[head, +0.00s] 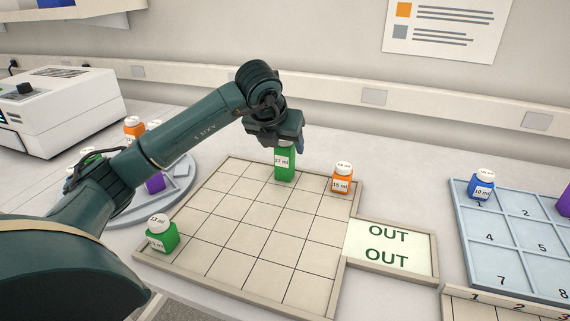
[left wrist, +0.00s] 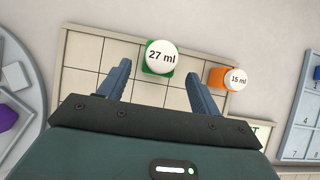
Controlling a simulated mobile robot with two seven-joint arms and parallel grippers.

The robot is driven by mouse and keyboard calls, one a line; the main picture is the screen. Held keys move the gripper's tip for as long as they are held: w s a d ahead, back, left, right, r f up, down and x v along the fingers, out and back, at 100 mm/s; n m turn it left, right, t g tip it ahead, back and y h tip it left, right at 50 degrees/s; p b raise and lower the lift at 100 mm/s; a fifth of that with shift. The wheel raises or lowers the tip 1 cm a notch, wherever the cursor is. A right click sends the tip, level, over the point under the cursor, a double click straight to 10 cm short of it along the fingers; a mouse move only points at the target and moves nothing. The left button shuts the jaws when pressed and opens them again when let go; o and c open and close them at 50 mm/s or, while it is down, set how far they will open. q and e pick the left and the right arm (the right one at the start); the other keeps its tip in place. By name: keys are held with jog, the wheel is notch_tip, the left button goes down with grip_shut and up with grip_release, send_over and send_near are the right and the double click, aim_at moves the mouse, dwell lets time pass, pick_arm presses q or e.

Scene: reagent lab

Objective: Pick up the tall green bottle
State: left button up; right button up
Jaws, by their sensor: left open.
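The tall green bottle (head: 285,165) stands upright at the back of the gridded tray (head: 222,205), with a 27 ml label. My left gripper (head: 275,139) is right above it in the head view and hides its cap. In the left wrist view the bottle's white 27 ml cap (left wrist: 162,57) lies between and a little beyond the tips of the two open fingers (left wrist: 160,72). The gripper is open and holds nothing. A shorter green bottle (head: 161,236) stands at the tray's front left corner. My right gripper does not show.
An orange 15 ml bottle (head: 342,178) stands close to the right of the tall green one. A round grey tray (head: 180,190) with several bottles is at left. A blue numbered rack (head: 481,232) is at right. The tray's middle is clear.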

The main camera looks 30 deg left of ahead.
aim_at(285, 153)
pick_arm(q)
jog(key=x, duration=0.5)
jog(key=shift+w+a+f+p, duration=0.1)
jog(key=shift+w+f+p, duration=0.05)
jog(key=shift+f+p, duration=0.25)
jog(key=c, duration=1.1)
jog(key=shift+r, duration=0.1)
